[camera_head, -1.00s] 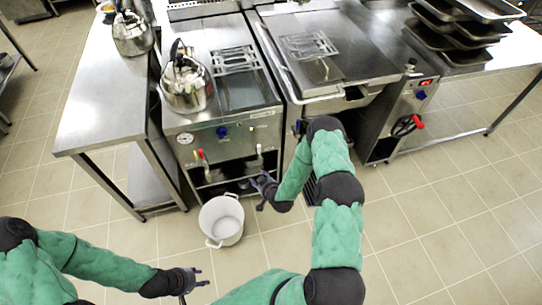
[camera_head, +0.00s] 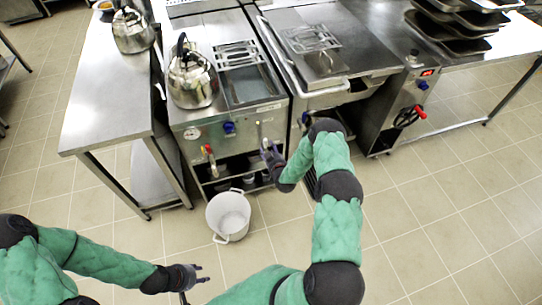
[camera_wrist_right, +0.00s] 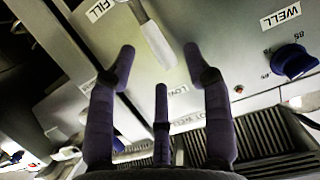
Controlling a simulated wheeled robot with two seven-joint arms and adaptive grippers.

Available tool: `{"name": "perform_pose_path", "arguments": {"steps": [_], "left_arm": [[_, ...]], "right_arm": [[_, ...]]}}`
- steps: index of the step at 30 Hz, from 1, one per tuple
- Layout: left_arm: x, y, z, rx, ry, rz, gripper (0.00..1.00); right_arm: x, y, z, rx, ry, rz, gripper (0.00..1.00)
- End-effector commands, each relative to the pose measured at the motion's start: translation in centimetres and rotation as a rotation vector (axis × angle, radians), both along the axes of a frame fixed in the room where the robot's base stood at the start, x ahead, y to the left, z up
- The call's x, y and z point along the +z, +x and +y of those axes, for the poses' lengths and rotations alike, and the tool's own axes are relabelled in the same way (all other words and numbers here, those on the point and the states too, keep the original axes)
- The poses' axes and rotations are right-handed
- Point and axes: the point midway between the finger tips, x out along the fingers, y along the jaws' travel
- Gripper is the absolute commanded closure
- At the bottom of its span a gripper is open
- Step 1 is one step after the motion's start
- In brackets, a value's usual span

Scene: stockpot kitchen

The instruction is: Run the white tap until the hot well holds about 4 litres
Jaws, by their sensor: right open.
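The white tap (camera_wrist_right: 155,38) is a pale lever beside the FILL label, hanging down on the steel front panel. My right gripper (camera_wrist_right: 159,62) is open. In the wrist view its outer fingertips appear on either side of the lever's lower end, with no clear contact. In the head view my right gripper (camera_head: 268,150) is at the cooker front and largely hides the tap. The hot well (camera_head: 245,84) is the rectangular basin in the left unit's top, with a slotted rack at its back. Its water level cannot be made out. My left gripper (camera_head: 198,275) is open and empty, low over the floor.
A white pot (camera_head: 229,216) stands on the floor below the drain taps (camera_head: 210,158). A kettle (camera_head: 192,82) stands left of the well. A blue knob (camera_wrist_right: 293,60) is right of the tap. The floor in front is otherwise clear.

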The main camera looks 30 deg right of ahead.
Motion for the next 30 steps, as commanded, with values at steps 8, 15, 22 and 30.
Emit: {"name": "perform_pose_path", "arguments": {"steps": [8, 15, 22, 30], "left_arm": [[-2.8, 0.0, 0.0, 0.0, 0.0, 0.0, 0.6], [-3.9, 0.0, 0.0, 0.0, 0.0, 0.0, 0.6], [-4.0, 0.0, 0.0, 0.0, 0.0, -0.001, 0.6], [-4.0, 0.0, 0.0, 0.0, 0.0, -0.001, 0.6]], "right_arm": [[-1.1, 2.6, -0.6, 0.0, 0.0, -0.002, 0.49], [-1.4, 4.0, -1.0, 0.0, 0.001, 0.0, 0.49], [-1.3, 4.3, -1.1, -0.001, 0.001, 0.0, 0.49], [-1.3, 4.3, -1.0, 0.0, 0.001, 0.0, 0.77]]}}
